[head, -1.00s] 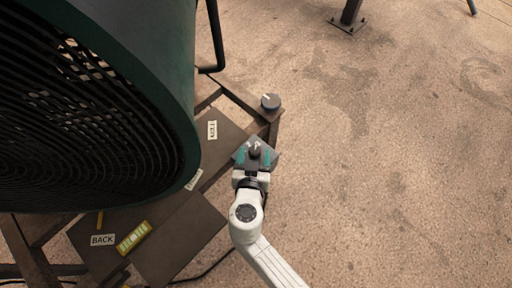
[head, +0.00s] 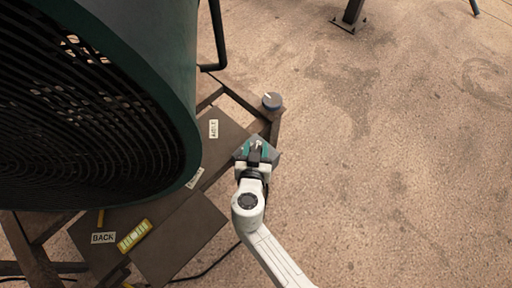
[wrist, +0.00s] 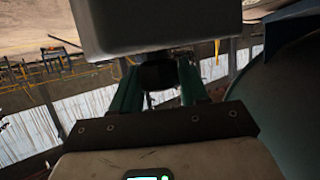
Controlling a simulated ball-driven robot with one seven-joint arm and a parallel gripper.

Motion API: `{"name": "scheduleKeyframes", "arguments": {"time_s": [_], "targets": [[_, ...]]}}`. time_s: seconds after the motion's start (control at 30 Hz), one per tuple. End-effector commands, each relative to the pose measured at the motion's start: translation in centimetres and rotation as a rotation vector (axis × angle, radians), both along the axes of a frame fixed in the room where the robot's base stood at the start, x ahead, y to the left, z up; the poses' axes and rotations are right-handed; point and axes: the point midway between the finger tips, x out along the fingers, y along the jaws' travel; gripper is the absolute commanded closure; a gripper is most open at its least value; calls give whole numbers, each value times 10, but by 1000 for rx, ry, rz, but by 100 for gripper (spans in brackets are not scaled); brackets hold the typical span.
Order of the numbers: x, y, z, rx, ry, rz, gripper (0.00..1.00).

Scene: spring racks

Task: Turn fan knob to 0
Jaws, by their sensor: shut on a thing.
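A dark knob (head: 257,146) with a pale mark on top sits at a small grey box (head: 271,157) below the fan frame's right corner. My gripper (head: 256,151) has its green fingers on either side of this knob and is shut on it. In the wrist view the dark knob (wrist: 157,73) shows between the two green fingers, just under the grey box (wrist: 150,25). The large dark green fan (head: 150,70) fills the left of the head view. The fingers hide part of the knob, and I cannot read any scale.
A second round grey dial (head: 271,101) with a white mark sits on the frame corner, just beyond my gripper. Cards marked AISLE (head: 213,129) and BACK (head: 103,238) and a yellow level (head: 134,235) lie on dark boards. The floor to the right is open.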

Motion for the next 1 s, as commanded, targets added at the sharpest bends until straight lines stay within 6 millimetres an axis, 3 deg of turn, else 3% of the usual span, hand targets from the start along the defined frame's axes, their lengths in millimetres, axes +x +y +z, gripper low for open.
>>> {"name": "scheduleKeyframes", "arguments": {"time_s": [0.13, 0.47, 1.0], "targets": [[0, 0, 0, 0, 0, 1, 86], [0, -1, -3, 0, 5, 58, 86], [0, 0, 3, -2, 10, 416, 86]]}}
